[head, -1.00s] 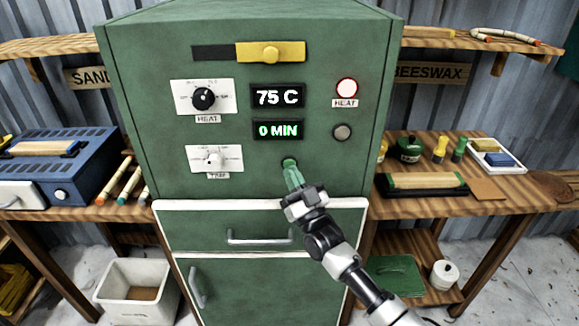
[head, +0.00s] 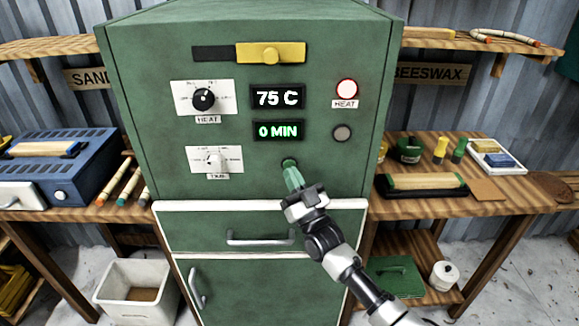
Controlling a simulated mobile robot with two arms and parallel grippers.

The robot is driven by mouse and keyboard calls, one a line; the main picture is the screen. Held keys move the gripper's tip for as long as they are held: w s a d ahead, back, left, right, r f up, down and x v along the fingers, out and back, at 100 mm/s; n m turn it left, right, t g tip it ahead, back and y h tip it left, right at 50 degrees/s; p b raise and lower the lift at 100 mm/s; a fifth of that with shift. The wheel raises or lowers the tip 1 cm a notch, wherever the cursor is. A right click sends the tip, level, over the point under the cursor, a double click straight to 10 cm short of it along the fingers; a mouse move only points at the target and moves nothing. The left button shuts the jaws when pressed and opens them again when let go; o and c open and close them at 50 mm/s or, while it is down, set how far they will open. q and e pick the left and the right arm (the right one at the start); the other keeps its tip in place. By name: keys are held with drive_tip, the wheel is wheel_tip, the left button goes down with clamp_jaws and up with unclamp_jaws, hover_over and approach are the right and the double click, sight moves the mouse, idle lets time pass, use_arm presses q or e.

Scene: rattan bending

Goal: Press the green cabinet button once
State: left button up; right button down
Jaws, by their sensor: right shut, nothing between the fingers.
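The green cabinet (head: 130,110) stands in the middle of the head view. The green button (head: 288,162) is on its front panel, below the 0 MIN display (head: 278,131). My right gripper (head: 291,172) is shut and empty, with its tips at the button. It covers part of the button, and I cannot tell whether the tips touch it or how far it is pressed. The upper display (head: 277,97) reads 75 C. My left gripper is not in view.
The panel also carries a heat knob (head: 204,98), a time knob (head: 213,160), a yellow slider (head: 271,54), a lit heat lamp (head: 347,89) and a grey round lamp (head: 342,133). A drawer handle (head: 260,238) sticks out below. Benches flank the cabinet.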

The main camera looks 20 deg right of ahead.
idle(0.7)
drive_tip(key=shift+w+d+b, duration=0.1)
drive_tip(key=shift+w+b, duration=0.25)
drive_tip(key=shift+w, duration=0.1)
drive_tip(key=shift+w+d+b, duration=0.1)
drive_tip(key=shift+w+b, duration=0.25)
idle(0.5)
drive_tip(key=shift+d+r, duration=0.15)
drive_tip(key=shift+r, duration=0.2)
idle(0.5)
drive_tip(key=shift+s+a+f+p, duration=0.25)
drive_tip(key=shift+s+p, duration=0.15)
drive_tip(key=shift+s, duration=0.2)
